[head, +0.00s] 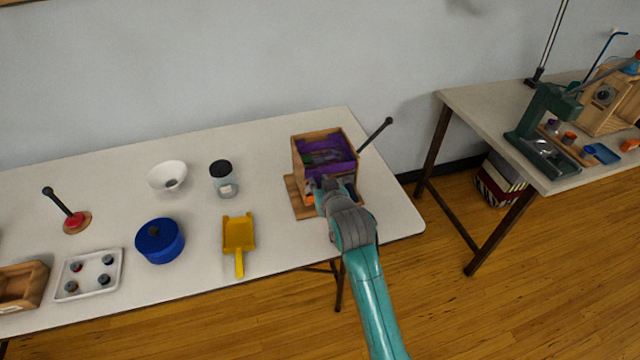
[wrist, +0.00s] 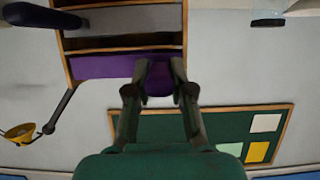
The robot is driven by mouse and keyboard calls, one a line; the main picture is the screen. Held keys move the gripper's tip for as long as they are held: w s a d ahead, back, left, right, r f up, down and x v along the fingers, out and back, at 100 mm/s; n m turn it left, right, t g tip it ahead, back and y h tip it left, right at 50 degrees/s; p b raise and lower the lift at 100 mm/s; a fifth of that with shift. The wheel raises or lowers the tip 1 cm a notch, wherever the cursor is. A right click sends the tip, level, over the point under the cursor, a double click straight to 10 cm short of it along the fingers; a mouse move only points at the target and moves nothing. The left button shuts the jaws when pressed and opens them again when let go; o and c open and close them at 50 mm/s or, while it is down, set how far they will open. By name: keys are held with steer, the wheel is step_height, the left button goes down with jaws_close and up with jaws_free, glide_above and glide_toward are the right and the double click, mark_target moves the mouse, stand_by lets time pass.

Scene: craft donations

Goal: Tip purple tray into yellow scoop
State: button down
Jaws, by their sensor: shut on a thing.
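The purple tray (head: 327,146) sits in an open-topped wooden box near the right end of the white table. Small dark and greenish contents show in it, too small to name. My gripper (head: 330,184) is at the near side of the box. In the wrist view my gripper (wrist: 160,72) is shut on the front of the purple tray (wrist: 98,66), whose gripped part is partly hidden by the fingers. The yellow scoop (head: 238,233) lies on the table left of the box, apart from it, its handle toward the front edge. It looks empty.
The wooden box (head: 298,160) has a black-knobbed lever (head: 376,134) on its right. A lidded jar (head: 223,183), white bowl (head: 167,175), blue pot (head: 160,242) and white tray (head: 90,256) stand left. Bare table lies between scoop and box. A second table (head: 480,118) stands right.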

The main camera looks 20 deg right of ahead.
steer(key=shift+s, duration=0.1)
steer(key=s, duration=1.6)
steer(key=shift+s, duration=0.4)
stand_by(1.4)
steer(key=shift+r, duration=0.15)
